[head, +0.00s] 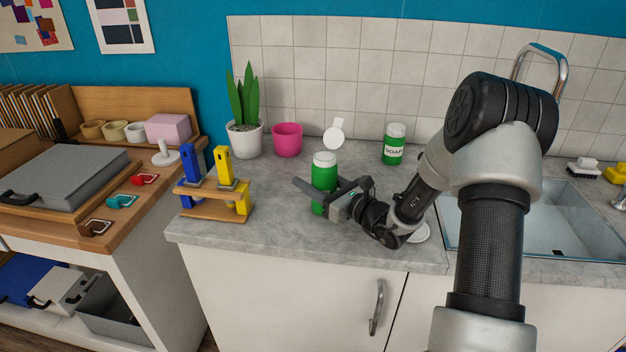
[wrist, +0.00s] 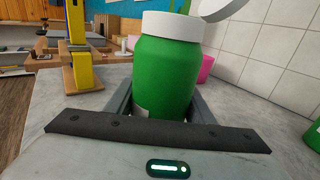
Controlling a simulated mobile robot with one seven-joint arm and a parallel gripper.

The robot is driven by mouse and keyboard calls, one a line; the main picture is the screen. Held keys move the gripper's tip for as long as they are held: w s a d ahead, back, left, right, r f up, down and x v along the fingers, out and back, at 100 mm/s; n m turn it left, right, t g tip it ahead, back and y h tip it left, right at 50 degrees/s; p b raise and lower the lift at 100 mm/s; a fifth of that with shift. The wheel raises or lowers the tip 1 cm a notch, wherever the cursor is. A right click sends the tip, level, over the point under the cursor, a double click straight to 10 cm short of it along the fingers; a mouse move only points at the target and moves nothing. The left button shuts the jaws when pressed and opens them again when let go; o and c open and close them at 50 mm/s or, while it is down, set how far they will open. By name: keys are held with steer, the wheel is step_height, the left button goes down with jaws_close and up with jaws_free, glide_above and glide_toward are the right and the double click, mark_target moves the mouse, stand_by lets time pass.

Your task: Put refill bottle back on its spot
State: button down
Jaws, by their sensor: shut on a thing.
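A green refill bottle with a white cap (head: 324,172) stands upright over the grey counter, left of the middle. My gripper (head: 328,192) reaches in from the right and is shut on the lower part of the bottle. In the wrist view the bottle (wrist: 167,65) fills the middle, between my fingers (wrist: 165,105). Its lower part is hidden by my gripper. I cannot tell whether its base touches the counter. A similar green bottle labelled SOAP (head: 393,150) stands at the back by the tiled wall.
A wooden stand with blue and yellow tools (head: 215,192) is left of the bottle. A potted plant (head: 244,135), a pink pot (head: 288,139) and a white round disc (head: 334,135) are behind. A sink (head: 550,220) is at right. A white round piece (head: 421,233) lies below my wrist.

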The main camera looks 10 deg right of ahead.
mark_target(333, 191)
jaws_free()
stand_by(0.5)
steer(key=shift+d, duration=0.1)
steer(key=shift+p+v, duration=0.45)
steer(key=shift+v, duration=4)
steer(key=shift+s, duration=0.1)
